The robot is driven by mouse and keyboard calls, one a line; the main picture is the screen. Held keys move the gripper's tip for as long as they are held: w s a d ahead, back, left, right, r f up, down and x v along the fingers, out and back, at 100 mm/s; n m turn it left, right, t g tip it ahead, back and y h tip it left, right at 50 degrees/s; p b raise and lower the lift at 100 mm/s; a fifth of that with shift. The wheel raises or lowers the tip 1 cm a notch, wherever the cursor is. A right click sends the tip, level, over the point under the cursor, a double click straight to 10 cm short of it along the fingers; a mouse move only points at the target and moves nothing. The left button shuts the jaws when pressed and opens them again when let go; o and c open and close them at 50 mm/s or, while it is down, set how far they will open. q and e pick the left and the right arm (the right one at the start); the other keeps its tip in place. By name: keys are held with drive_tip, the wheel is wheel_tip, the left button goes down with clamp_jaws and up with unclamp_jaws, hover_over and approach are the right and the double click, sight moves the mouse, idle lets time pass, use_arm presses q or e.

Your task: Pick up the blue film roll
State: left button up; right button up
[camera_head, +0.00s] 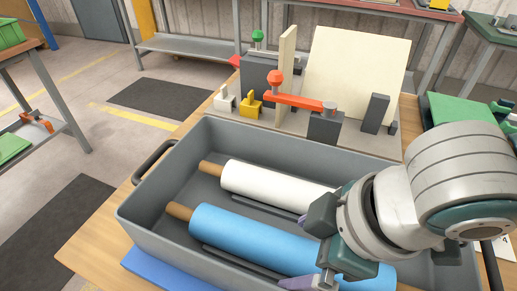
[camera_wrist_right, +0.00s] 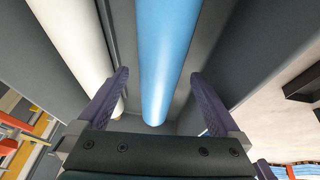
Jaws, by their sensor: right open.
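The blue film roll (camera_head: 245,240) lies in a grey bin (camera_head: 160,225) on a wooden table, with a brown core end sticking out at its left. A white roll (camera_head: 270,184) lies parallel behind it in the same bin. My right gripper (camera_head: 302,252) is over the blue roll, its fingers apart. In the right wrist view the blue roll (camera_wrist_right: 165,60) runs between the two open fingers (camera_wrist_right: 158,98), with the white roll (camera_wrist_right: 75,40) to the left. I cannot tell whether the fingers touch the roll. The right part of the blue roll is hidden by my arm. My left gripper does not show.
Behind the bin stands a fixture with an orange clamp (camera_head: 295,102), a yellow block (camera_head: 250,104) and an upright cream panel (camera_head: 355,75). The bin walls surround the rolls. A black handle (camera_head: 153,160) sticks out at the bin's left end.

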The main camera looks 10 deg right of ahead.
drive_tip(key=shift+x, duration=1)
drive_tip(key=shift+c, duration=0.2)
drive_tip(key=c, duration=1.5)
clamp_jaws()
drive_tip(key=shift+r, duration=0.2)
